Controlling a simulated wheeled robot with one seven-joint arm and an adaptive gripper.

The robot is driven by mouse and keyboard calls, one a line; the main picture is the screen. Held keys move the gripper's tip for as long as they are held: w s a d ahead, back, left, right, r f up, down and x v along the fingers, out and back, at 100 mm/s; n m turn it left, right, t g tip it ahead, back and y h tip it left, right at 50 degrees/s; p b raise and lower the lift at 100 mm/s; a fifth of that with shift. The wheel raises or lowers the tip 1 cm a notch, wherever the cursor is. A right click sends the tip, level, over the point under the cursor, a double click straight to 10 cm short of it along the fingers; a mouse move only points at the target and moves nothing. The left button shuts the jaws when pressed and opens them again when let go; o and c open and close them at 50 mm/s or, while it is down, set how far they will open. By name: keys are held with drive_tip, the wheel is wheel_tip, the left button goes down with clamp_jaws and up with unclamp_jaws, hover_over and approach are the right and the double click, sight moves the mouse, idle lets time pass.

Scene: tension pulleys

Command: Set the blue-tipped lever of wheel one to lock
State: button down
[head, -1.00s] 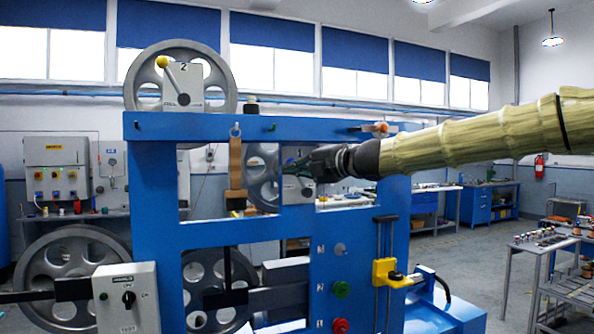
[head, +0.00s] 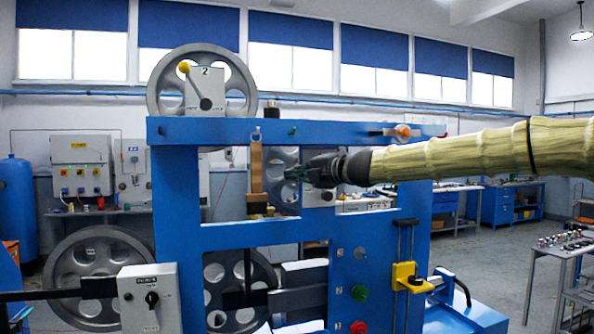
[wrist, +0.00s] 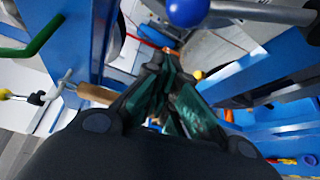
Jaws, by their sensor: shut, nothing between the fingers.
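A blue ball tip (wrist: 188,12) on a grey metal lever arm (wrist: 255,11) shows at the top of the wrist view. The lever's setting cannot be read there. In the head view no blue tip can be made out. A grey spoked wheel (head: 281,160) shows through the blue frame's upper opening, partly behind my gripper. My gripper (head: 298,173) is at that opening, pointing left. In the wrist view my gripper (wrist: 166,72) is shut and empty, with its fingers below the blue ball in the picture and apart from it.
The blue frame (head: 300,131) surrounds the opening. A wooden-handled tool (head: 256,170) hangs left of my gripper. Wheel 2 (head: 238,72) with its yellow-tipped lever (head: 184,67) stands on top. A green hook (wrist: 38,40) lies at the wrist view's left. A yellow block (head: 405,275) sits lower right.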

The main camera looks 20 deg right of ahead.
drive_tip(key=shift+w+d+r+p, duration=0.1)
drive_tip(key=shift+d+r+p, duration=0.1)
drive_tip(key=shift+d+p, duration=0.35)
drive_tip(key=shift+w+d+r+p, duration=0.15)
drive_tip(key=shift+d+p, duration=0.1)
drive_tip(key=shift+d, duration=0.5)
drive_tip(key=shift+s, duration=0.15)
